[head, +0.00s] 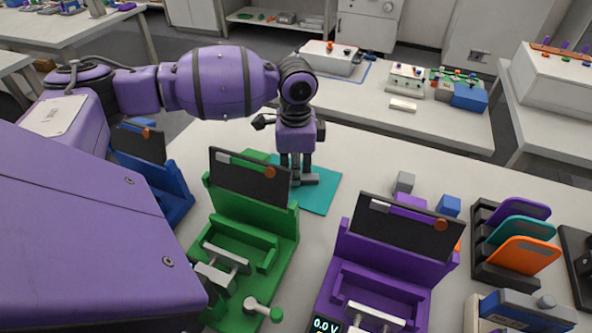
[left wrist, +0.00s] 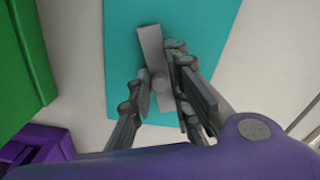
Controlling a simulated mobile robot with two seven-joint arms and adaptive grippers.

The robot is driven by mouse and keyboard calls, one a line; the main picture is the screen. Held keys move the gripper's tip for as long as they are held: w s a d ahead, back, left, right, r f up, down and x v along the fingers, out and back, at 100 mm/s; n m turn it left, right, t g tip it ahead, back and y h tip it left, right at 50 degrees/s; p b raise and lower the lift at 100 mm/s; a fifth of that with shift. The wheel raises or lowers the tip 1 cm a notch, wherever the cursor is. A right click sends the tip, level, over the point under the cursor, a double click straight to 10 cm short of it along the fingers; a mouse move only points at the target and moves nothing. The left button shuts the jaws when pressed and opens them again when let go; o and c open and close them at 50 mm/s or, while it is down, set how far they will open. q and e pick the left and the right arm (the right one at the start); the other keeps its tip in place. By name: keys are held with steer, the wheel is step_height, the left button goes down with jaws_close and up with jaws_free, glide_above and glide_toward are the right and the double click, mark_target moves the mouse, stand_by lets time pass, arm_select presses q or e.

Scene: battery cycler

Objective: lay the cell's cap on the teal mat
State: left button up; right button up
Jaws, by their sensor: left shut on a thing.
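The teal mat (head: 322,197) lies flat on the table behind the green stand; it also fills much of the left wrist view (left wrist: 205,25). The cap is a grey flat bar (left wrist: 150,45) with a rounded knob. My left gripper (left wrist: 160,82) is shut on it, with a finger on each side of the knob. In the head view my left gripper (head: 297,180) points down over the mat, and the cap (head: 308,180) shows as a small grey piece at its fingertips. I cannot tell whether the cap touches the mat. My right gripper is not in view.
The green stand (head: 250,215) with a dark panel is just in front of the mat. A purple stand (head: 400,275) is to the right, a blue one (head: 168,190) to the left. Grey (head: 405,182) and blue (head: 448,206) blocks sit right of the mat, with bare table between.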

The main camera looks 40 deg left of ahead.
arm_select(q)
steer(key=shift+f, duration=0.1)
steer(key=o, duration=0.8)
steer(key=shift+o, duration=0.2)
step_height(320, 180, up, 12)
steer(key=shift+r+p, duration=0.2)
steer(key=shift+p, duration=0.25)
steer(key=shift+f, duration=0.1)
